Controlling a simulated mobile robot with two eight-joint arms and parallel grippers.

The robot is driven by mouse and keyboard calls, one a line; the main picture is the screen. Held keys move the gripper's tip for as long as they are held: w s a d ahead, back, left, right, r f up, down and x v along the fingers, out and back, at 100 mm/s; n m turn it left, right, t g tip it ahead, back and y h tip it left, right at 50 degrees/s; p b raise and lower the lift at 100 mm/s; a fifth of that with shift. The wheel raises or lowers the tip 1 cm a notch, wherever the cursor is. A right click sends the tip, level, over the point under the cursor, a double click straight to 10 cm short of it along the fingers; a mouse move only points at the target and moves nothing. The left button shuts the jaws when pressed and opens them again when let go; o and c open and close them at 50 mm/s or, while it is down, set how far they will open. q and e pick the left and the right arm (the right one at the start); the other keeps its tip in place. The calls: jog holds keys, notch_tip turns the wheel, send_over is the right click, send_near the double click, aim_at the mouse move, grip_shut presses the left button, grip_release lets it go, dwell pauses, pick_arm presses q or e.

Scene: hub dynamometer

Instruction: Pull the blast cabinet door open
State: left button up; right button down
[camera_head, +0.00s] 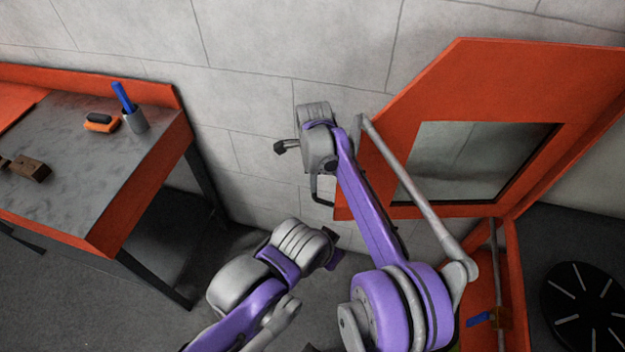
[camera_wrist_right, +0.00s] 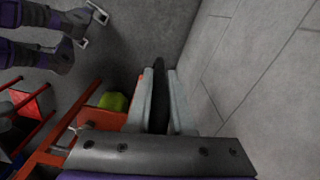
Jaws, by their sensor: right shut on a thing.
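The blast cabinet door (camera_head: 402,100) is an orange-red panel with a window (camera_head: 480,160). In the head view it stands swung open at the right, well out from the cabinet frame (camera_head: 515,285). My right gripper (camera_wrist_right: 160,85) is shut on a dark bar, apparently the door handle (camera_head: 322,190), at the door's left edge. The bar shows between its two grey fingers in the wrist view; in the head view my wrist mostly hides the fingers. My left arm is folded low in the middle of the head view, with its gripper (camera_head: 334,240) clear of the door and its jaws unclear.
A workbench (camera_head: 95,150) with an orange rim stands at the left, holding a cup (camera_head: 135,120), an orange-and-black item (camera_head: 101,122) and a brown block (camera_head: 30,168). A block wall stands behind, close to my right gripper. A black slotted disc (camera_head: 585,305) lies at the right.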

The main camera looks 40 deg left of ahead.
pick_arm(q)
jog(key=shift+w+a, duration=0.25)
pick_arm(e)
jog(key=shift+w+a, duration=0.2)
jog(key=shift+w, duration=0.1)
jog(key=c, duration=0.8)
grip_release()
pick_arm(q)
jog(key=shift+w+r+p, duration=0.2)
jog(key=shift+r+p, duration=0.15)
jog(key=shift+r, duration=0.1)
pick_arm(e)
notch_tip(320, 180, up, 11)
jog(key=shift+f, duration=0.1)
